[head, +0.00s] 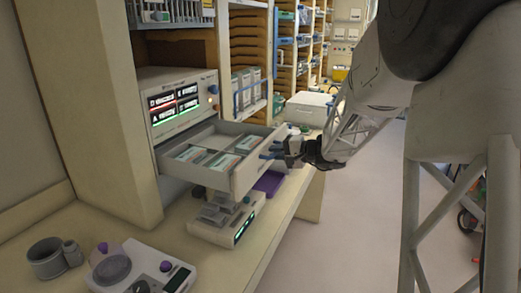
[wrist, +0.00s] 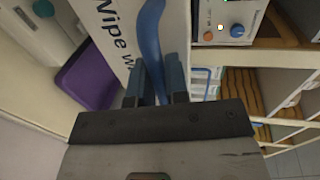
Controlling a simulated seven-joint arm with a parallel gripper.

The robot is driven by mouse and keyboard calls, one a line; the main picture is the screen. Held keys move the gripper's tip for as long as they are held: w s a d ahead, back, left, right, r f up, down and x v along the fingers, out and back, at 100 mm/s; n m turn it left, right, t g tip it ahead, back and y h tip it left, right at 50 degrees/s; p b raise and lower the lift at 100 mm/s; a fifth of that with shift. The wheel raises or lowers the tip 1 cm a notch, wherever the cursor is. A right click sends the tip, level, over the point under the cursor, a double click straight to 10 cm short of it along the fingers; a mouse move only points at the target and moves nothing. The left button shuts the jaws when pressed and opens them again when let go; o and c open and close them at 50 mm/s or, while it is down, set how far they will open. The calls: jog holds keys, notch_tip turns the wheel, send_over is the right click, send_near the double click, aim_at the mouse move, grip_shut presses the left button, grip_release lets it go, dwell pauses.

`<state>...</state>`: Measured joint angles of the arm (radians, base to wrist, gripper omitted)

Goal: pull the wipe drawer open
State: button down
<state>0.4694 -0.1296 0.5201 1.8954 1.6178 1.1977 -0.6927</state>
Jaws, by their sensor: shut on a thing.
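The wipe drawer (head: 255,168) stands pulled out below a device with a lit display in the head view, with several flat packets lying inside. In the wrist view its white front (wrist: 108,22) carries the letters "Wipe w". A curved blue handle (wrist: 150,35) runs down that front. My gripper (head: 277,150) is at the right side of the drawer front. In the wrist view its two dark fingers (wrist: 157,85) are shut on the lower part of the handle. The handle's grasped part is partly hidden between the fingers.
The display device (head: 178,100) sits above the drawer. A small device (head: 228,222), a purple item (head: 269,182), a grey mug (head: 48,258) and a white device with a round dish (head: 140,270) stand on the counter. Open floor (head: 340,240) lies to the right.

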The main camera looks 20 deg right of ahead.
jog(key=shift+f+v, duration=0.15)
jog(key=shift+v, duration=0.5)
jog(key=shift+f+v, duration=0.15)
jog(key=shift+v, duration=0.55)
jog(key=c, duration=1.1)
grip_release()
jog(key=shift+c, duration=0.2)
jog(key=shift+d, duration=0.1)
jog(key=v, duration=0.7)
jog(key=shift+s+d, duration=0.25)
jog(key=shift+s, duration=0.05)
jog(key=shift+a, duration=0.1)
